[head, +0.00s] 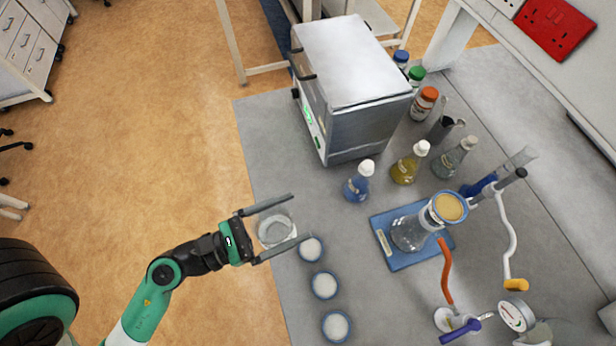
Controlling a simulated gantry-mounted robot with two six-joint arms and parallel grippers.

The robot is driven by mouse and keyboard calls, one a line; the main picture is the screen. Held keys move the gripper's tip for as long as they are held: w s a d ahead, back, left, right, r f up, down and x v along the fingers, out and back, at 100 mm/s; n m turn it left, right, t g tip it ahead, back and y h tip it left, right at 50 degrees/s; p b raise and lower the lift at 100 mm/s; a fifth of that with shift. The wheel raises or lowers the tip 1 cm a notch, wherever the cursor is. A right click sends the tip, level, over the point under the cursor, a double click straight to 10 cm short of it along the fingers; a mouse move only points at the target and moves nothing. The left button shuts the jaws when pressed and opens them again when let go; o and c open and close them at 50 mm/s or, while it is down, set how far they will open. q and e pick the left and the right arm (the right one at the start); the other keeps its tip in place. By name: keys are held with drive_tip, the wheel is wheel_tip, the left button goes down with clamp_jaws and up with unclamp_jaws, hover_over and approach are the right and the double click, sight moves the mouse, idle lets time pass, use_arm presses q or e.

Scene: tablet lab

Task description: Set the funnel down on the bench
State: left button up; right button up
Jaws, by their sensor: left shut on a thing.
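The funnel (275,229) looks like a clear, round glass cup, seen from above near the left edge of the bench. My left gripper (298,217) reaches in from the left, with one finger on each side of the funnel, shut on it. Whether the funnel's lower end touches the bench (265,160) cannot be told from this angle. My right gripper is not in view.
Several white-topped round dishes (324,285) stand in a row just right of and below the funnel. A flask (408,234) with a yellowish disc on top stands on a blue tray (385,243). A grey oven (362,128) is behind. Bench between oven and funnel is clear.

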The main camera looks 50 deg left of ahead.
use_arm(q)
drive_tip(key=w+a+f+b, duration=0.1)
drive_tip(key=w+f+b, duration=0.1)
drive_tip(key=w+f, duration=0.1)
drive_tip(key=w+a+f+b, duration=0.2)
drive_tip(key=w+f, duration=0.2)
drive_tip(key=f, duration=0.1)
drive_tip(key=w+a+f+b, duration=0.2)
drive_tip(key=w+f+b, duration=0.1)
drive_tip(key=w+f, duration=0.1)
drive_tip(key=shift+s+f, duration=0.1)
drive_tip(key=shift+f, duration=0.05)
drive_tip(key=o, duration=0.9)
drive_tip(key=shift+o, duration=0.6)
